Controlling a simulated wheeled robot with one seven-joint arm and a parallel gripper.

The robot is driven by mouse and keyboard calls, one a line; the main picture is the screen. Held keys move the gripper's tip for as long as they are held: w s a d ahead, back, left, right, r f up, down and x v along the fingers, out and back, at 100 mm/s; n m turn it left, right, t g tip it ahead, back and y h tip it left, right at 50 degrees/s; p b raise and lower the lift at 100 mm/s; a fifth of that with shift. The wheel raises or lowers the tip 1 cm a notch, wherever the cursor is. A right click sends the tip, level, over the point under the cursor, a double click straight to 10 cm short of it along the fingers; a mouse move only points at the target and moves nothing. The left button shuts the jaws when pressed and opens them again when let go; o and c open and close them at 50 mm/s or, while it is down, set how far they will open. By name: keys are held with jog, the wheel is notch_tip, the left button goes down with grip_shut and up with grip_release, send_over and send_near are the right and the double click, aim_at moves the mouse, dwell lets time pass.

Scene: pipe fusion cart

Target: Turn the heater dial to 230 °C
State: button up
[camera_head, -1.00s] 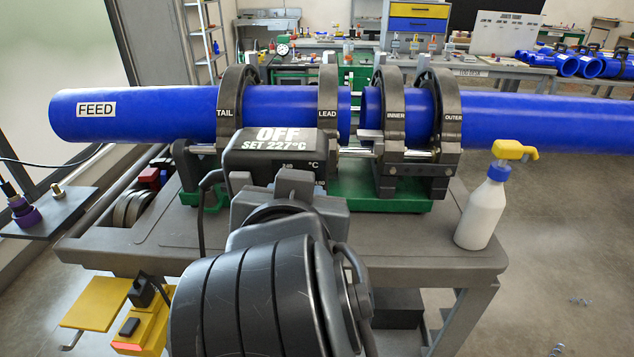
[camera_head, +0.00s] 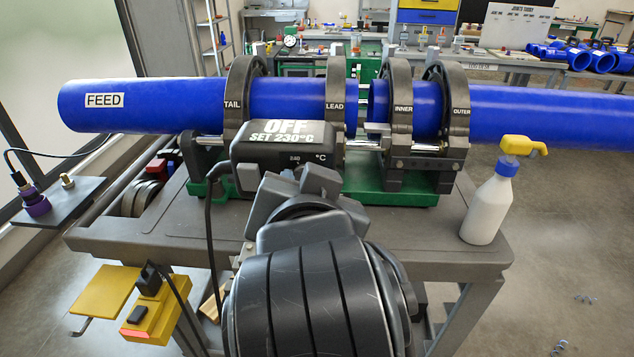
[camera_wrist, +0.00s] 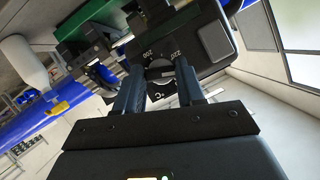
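The heater (camera_head: 285,150) is a dark box on the cart, in front of the pipe clamps; its display reads "OFF" and "SET 230°C". Its dial (camera_wrist: 158,72) is a round knob with number markings around it, seen between my fingertips in the wrist view. My gripper (camera_wrist: 160,68) has one finger on each side of the dial and appears shut on it, though exact contact is hard to see. In the head view, my wrist covers the dial and the fingers.
A blue pipe marked FEED (camera_head: 150,104) and another blue pipe (camera_head: 540,115) sit in dark clamps (camera_head: 397,120) behind the heater. A white spray bottle (camera_head: 487,208) with a yellow head stands at the cart's right. A cable hangs from the heater's left side.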

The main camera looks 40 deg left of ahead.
jog(key=o, duration=0.4)
jog(key=shift+o, duration=0.2)
jog(key=v, duration=0.7)
jog(key=shift+s+d+b, duration=0.2)
jog(key=shift+s+b, duration=0.1)
jog(key=shift+b, duration=0.05)
jog(key=shift+r, duration=0.1)
